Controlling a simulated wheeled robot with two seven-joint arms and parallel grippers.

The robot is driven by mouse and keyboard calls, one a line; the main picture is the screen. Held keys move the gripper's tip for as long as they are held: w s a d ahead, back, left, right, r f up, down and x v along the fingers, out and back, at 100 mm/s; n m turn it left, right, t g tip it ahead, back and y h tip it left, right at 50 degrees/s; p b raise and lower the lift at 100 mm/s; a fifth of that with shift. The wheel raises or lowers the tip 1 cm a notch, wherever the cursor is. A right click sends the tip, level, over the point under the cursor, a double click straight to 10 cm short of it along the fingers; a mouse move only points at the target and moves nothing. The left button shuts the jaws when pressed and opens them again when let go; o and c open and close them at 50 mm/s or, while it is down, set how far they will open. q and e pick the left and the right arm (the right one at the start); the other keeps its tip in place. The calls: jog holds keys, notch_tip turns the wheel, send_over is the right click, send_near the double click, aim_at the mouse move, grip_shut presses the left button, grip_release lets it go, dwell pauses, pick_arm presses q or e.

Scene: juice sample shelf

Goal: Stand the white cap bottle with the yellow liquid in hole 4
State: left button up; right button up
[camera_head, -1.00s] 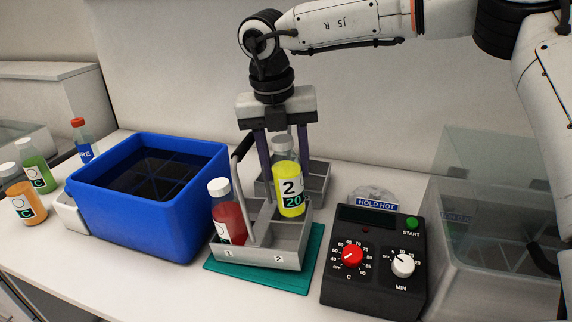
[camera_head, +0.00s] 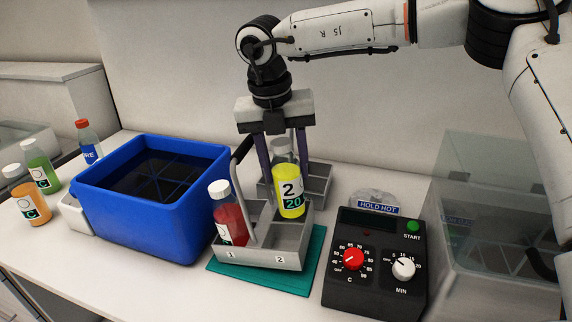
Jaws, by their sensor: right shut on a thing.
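The white cap bottle with yellow liquid (camera_head: 289,182) has a label reading 2 and 20. My right gripper (camera_head: 282,148) points down and is shut on this bottle near its cap. The bottle is upright over the right part of the grey carrier (camera_head: 262,254), whose front wall is marked 1 and 2. Its base sits higher in the picture than that of the red bottle. I cannot tell whether it touches the carrier floor. Rear compartments (camera_head: 320,183) show behind it, their numbers hidden. My left gripper is not in view.
A white cap bottle with red liquid (camera_head: 230,215) stands in compartment 1. The carrier's handle (camera_head: 241,190) rises beside it. A blue water bath (camera_head: 150,215) is left, a black heater control box (camera_head: 375,265) right. Several bottles, one orange (camera_head: 30,205), stand far left.

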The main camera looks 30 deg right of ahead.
jog(key=shift+w+a+p, duration=0.1)
jog(key=shift+a+p, duration=0.05)
jog(key=shift+p, duration=0.45)
jog(key=shift+f+b, duration=1.05)
jog(key=shift+f, duration=0.1)
jog(key=shift+r, duration=0.2)
jog(key=shift+r+p, duration=0.95)
jog(key=shift+r, duration=0.35)
